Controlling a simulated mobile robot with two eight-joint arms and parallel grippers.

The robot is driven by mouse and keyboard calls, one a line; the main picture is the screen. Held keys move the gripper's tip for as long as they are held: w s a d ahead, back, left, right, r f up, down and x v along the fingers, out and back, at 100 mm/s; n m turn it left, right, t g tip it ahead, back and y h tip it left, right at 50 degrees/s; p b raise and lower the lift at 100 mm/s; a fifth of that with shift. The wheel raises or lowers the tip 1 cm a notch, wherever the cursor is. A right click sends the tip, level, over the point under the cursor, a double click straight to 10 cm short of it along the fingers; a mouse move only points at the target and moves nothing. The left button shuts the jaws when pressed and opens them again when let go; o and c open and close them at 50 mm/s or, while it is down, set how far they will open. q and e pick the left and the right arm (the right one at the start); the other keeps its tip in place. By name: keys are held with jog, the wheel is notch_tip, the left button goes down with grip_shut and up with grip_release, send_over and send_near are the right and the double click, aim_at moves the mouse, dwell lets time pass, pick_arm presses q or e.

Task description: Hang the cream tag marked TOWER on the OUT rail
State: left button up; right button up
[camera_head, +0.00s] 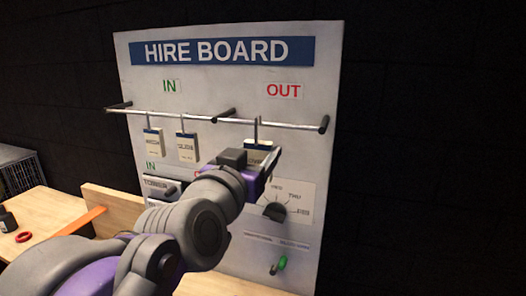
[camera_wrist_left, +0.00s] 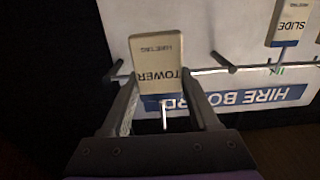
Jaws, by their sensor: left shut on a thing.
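The cream TOWER tag (camera_wrist_left: 157,62) has a dark blue band and a metal hook. My left gripper (camera_wrist_left: 162,100) is shut on it, with a finger on each side. In the head view the tag (camera_head: 256,145) is partly hidden by my left gripper (camera_head: 262,160). It is upright in front of the OUT rail (camera_head: 290,125), right of the middle post. Its hook reaches up to about rail height or just above. I cannot tell whether the hook is over the rail or in front of it. My right gripper is not in view.
Two cream tags, one marked SLIDE (camera_head: 187,147), hang on the IN rail (camera_head: 165,113). The white hire board (camera_head: 325,60) has a dial (camera_head: 276,210) and a green-tipped switch (camera_head: 281,263) low down. A wooden table (camera_head: 50,212) stands at left.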

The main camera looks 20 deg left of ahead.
pick_arm(q)
jog(key=shift+w+a+r, duration=0.1)
jog(key=shift+w, duration=1.65)
jog(key=shift+w+d+f, duration=0.1)
jog(key=shift+w+f, duration=0.3)
jog(key=shift+w, duration=0.4)
jog(key=shift+w+d+f, duration=0.1)
jog(key=shift+w+f, duration=0.25)
jog(key=shift+w, duration=0.45)
jog(key=shift+w+f, duration=0.4)
jog(key=shift+w, duration=0.4)
jog(key=o, duration=1.4)
